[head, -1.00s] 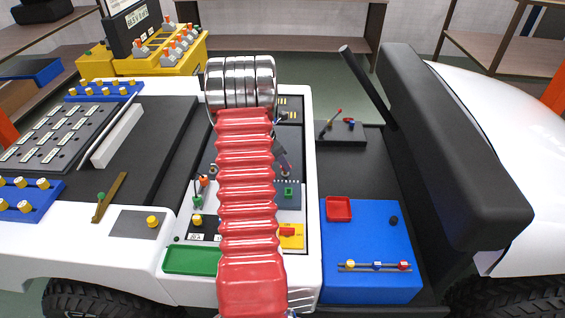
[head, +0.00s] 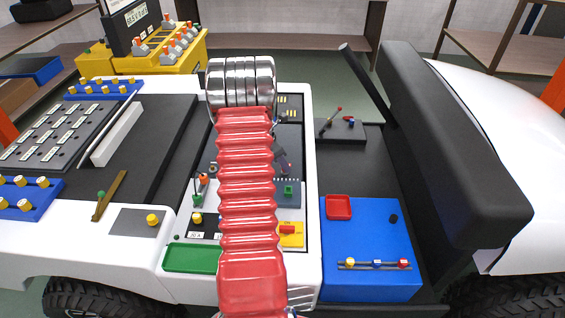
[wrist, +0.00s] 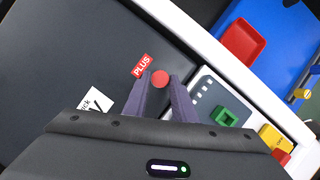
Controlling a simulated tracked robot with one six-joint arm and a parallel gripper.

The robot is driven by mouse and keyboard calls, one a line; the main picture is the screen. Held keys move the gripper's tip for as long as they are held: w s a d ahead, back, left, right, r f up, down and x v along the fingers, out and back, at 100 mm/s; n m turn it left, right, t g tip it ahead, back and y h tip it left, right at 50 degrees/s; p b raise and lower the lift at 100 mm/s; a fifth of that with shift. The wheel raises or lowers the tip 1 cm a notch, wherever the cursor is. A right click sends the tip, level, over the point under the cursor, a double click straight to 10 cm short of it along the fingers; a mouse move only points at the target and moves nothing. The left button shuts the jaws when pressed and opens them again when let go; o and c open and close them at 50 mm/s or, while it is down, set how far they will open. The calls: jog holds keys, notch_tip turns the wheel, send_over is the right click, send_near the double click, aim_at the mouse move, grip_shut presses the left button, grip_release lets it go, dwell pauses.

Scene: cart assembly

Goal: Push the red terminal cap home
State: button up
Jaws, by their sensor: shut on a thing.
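The red terminal cap (wrist: 161,78) shows in the wrist view as a round red top between the tips of my gripper (wrist: 161,88). My gripper is shut on it, with a finger on each side. A red PLUS label (wrist: 142,66) lies on the dark panel (wrist: 75,50) just left of the cap. How far the cap sits down on its terminal is hidden by the fingers. In the head view my arm's red sleeve covers the middle of the panel, and I cannot make out the cap there.
A white rim (wrist: 190,32) runs close beside the fingers. A green block (wrist: 223,116) and a yellow switch block (wrist: 277,138) stand to the right. The blue box (head: 365,235) with a red tray (head: 339,207) is beyond the rim. A green tray (head: 190,258) lies at the front.

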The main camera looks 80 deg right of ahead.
jog(key=shift+f, duration=0.65)
jog(key=o, duration=1.1)
jog(key=shift+r, duration=0.15)
jog(key=v, duration=1.3)
jog(key=shift+w+a+r, duration=0.1)
jog(key=shift+r, duration=0.15)
